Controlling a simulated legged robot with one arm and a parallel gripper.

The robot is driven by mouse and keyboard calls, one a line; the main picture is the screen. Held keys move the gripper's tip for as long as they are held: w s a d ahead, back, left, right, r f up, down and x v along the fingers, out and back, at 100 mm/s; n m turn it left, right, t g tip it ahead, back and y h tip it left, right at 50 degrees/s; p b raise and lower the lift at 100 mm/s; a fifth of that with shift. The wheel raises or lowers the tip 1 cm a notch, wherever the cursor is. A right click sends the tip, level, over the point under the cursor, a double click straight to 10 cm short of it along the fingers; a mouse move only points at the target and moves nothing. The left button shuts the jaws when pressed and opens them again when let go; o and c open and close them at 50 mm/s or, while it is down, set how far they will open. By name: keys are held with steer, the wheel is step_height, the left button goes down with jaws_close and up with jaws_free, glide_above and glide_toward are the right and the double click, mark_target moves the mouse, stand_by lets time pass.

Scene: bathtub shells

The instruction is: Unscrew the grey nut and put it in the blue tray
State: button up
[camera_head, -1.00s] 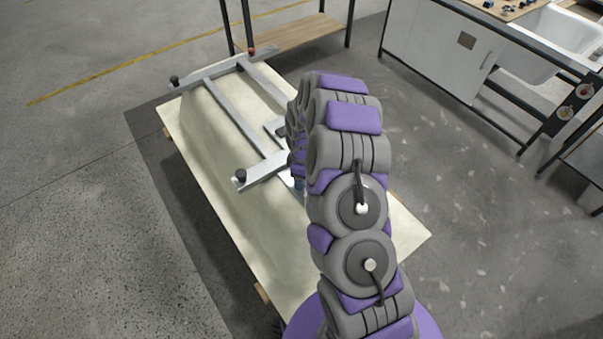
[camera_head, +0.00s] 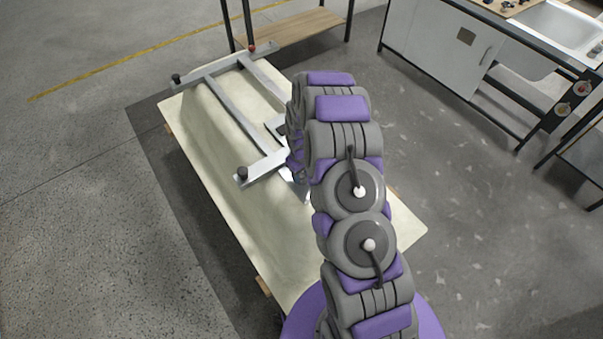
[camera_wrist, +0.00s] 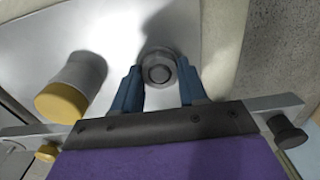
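The grey nut (camera_wrist: 158,69) shows in the wrist view as a dark round ring on a pale metal plate (camera_wrist: 215,30). My gripper (camera_wrist: 159,68) has two blue fingers, spread apart, one on each side of the nut. Their tips are close to the nut's sides; whether they touch it is hard to tell. In the head view my arm hides the nut and the gripper.
A grey metal frame (camera_head: 233,118) with upright knobs lies on the pale bathtub shell (camera_head: 215,190). In the wrist view a grey cylinder with a yellow end (camera_wrist: 72,88) stands left of the fingers. A sink bench (camera_head: 440,55) and wooden shelf (camera_head: 292,27) stand behind.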

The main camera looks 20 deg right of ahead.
steer(key=c, duration=0.6)
steer(key=n+b, duration=0.2)
steer(key=n, duration=0.4)
steer(key=shift+f+n, duration=0.1)
steer(key=shift+n, duration=0.2)
steer(key=shift+c, duration=0.2)
steer(key=n+b, duration=0.2)
steer(key=n, duration=0.4)
steer(key=shift+n, duration=0.3)
steer(key=o, duration=1.2)
steer(key=shift+c, duration=0.7)
